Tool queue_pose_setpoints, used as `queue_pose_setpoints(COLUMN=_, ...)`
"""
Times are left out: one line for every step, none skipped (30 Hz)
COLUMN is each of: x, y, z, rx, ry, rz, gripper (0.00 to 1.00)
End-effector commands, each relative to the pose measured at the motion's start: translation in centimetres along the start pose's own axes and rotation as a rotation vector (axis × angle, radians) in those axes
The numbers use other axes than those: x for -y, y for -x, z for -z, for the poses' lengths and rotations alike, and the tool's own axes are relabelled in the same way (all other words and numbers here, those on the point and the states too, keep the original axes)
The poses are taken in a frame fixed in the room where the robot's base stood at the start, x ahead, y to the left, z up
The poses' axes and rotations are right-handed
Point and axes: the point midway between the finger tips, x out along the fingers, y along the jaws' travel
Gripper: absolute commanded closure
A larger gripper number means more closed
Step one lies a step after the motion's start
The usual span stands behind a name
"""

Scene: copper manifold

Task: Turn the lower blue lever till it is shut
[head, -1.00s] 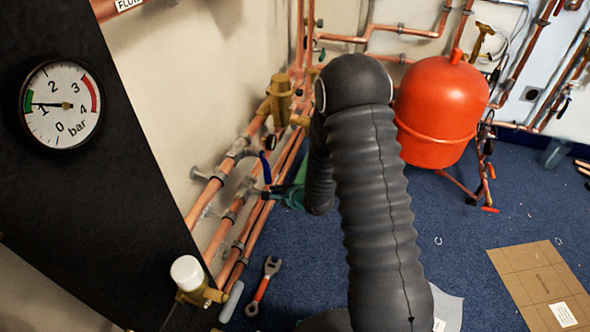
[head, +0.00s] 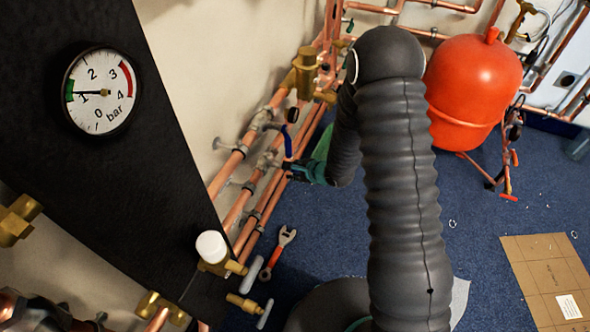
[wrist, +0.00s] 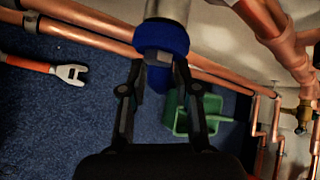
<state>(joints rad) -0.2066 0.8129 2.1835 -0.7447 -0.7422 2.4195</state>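A blue lever (head: 287,142) shows on the copper pipes along the left wall in the head view, just above my gripper (head: 300,170). In the wrist view a blue lever (wrist: 161,38) sits at the end of a grey stem, with a blue part reaching down between my fingers. My gripper (wrist: 160,68) is open, its two fingers standing apart on either side of that blue part. I see no clear grip on it. I cannot tell whether both views show the same lever; my wrist partly hides this area in the head view.
Copper pipes (head: 235,212) run along the wall. A red-handled wrench (head: 278,252) lies on the blue carpet. A green tray (wrist: 190,115) is behind the fingers. A red tank (head: 470,85) stands right, cardboard (head: 540,270) lies front right. Open carpet lies between.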

Motion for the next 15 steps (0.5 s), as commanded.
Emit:
queue_pose_setpoints(x=0.0, y=0.0, z=0.1, rx=-0.001, ry=-0.001, rz=0.001, gripper=0.55)
queue_pose_setpoints(x=0.0, y=0.0, z=0.1, rx=-0.001, ry=-0.001, rz=0.001, gripper=0.55)
queue_pose_setpoints(x=0.0, y=0.0, z=0.1, rx=-0.001, ry=-0.001, rz=0.001, gripper=0.55)
queue_pose_setpoints(x=0.1, y=0.0, z=0.1, rx=-0.001, ry=-0.001, rz=0.001, gripper=0.55)
queue_pose_setpoints(x=0.1, y=0.0, z=0.1, rx=-0.001, ry=-0.001, rz=0.001, gripper=0.55)
queue_pose_setpoints(x=0.1, y=0.0, z=0.1, rx=-0.001, ry=-0.001, rz=0.002, gripper=0.55)
queue_pose_setpoints(x=0.1, y=0.0, z=0.1, rx=-0.001, ry=-0.001, rz=0.002, gripper=0.55)
queue_pose_setpoints(x=0.1, y=0.0, z=0.1, rx=-0.001, ry=-0.001, rz=0.002, gripper=0.55)
queue_pose_setpoints(x=0.1, y=0.1, z=0.1, rx=-0.001, ry=-0.001, rz=0.002, gripper=0.55)
queue_pose_setpoints(x=0.1, y=0.1, z=0.1, rx=-0.001, ry=-0.001, rz=0.002, gripper=0.55)
queue_pose_setpoints(x=0.1, y=0.3, z=0.1, rx=-0.002, ry=-0.002, rz=0.003, gripper=0.55)
queue_pose_setpoints(x=0.1, y=0.5, z=0.1, rx=-0.002, ry=-0.002, rz=0.003, gripper=0.55)
queue_pose_setpoints(x=0.2, y=0.8, z=0.1, rx=-0.002, ry=-0.001, rz=0.003, gripper=0.55)
queue_pose_setpoints(x=0.2, y=1.1, z=0.1, rx=-0.002, ry=-0.001, rz=0.004, gripper=0.55)
queue_pose_setpoints(x=0.2, y=1.6, z=0.1, rx=-0.002, ry=-0.002, rz=0.004, gripper=0.55)
